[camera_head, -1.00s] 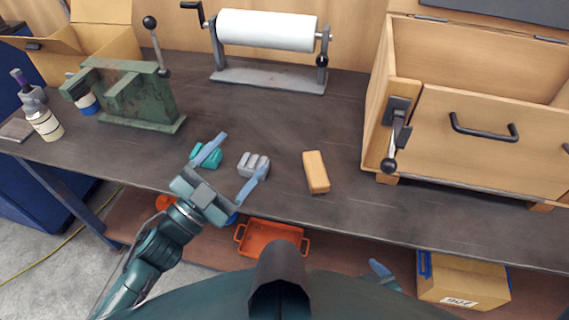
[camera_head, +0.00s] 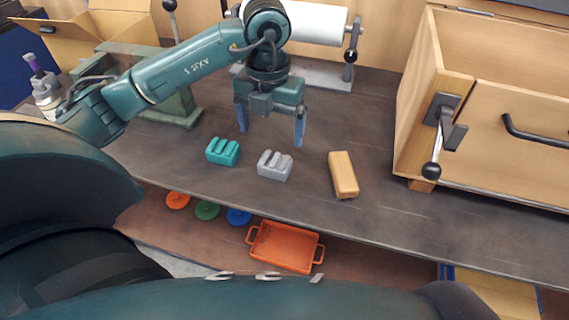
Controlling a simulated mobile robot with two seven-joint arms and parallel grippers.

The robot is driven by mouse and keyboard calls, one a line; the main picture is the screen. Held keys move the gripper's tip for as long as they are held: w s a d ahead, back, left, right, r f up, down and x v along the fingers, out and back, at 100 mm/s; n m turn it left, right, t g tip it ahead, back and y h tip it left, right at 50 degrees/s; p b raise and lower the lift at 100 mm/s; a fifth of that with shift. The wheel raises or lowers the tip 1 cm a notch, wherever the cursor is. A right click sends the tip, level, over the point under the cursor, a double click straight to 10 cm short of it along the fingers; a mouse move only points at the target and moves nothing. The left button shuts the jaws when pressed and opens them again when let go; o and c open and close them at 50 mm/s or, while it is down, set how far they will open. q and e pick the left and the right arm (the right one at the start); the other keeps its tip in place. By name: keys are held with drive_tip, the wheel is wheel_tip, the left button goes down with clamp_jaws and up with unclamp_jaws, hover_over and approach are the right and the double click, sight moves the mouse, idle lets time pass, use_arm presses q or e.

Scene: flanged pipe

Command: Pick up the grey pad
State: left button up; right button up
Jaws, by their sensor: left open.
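The grey pad (camera_head: 275,166) is a small ridged block lying on the dark workbench (camera_head: 310,195), between a teal pad and a wooden block. My left gripper (camera_head: 271,134) is open and empty. It points down, with its blue fingertips spread, just behind and above the grey pad in the picture. It is apart from the pad. My right gripper is not in view.
The teal pad (camera_head: 223,151) lies left of the grey pad, the wooden block (camera_head: 343,175) right of it. A wooden cabinet (camera_head: 500,140) stands at right, a green fixture (camera_head: 180,105) at left, a paper roll (camera_head: 318,22) behind. An orange tray (camera_head: 284,247) sits on the lower shelf.

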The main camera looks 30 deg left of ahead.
use_arm(q)
hover_over(274, 162)
drive_tip(key=f, duration=0.6)
drive_tip(key=shift+s+d, duration=0.1)
drive_tip(key=shift+s, duration=0.3)
drive_tip(key=shift+w+f+p, duration=0.2)
drive_tip(key=shift+f+p, duration=0.15)
drive_tip(key=shift+f, duration=1)
drive_tip(key=shift+w+f+p, duration=0.2)
drive_tip(key=shift+f+p, duration=0.1)
drive_tip(key=shift+f, duration=1)
drive_tip(key=c, duration=1.1)
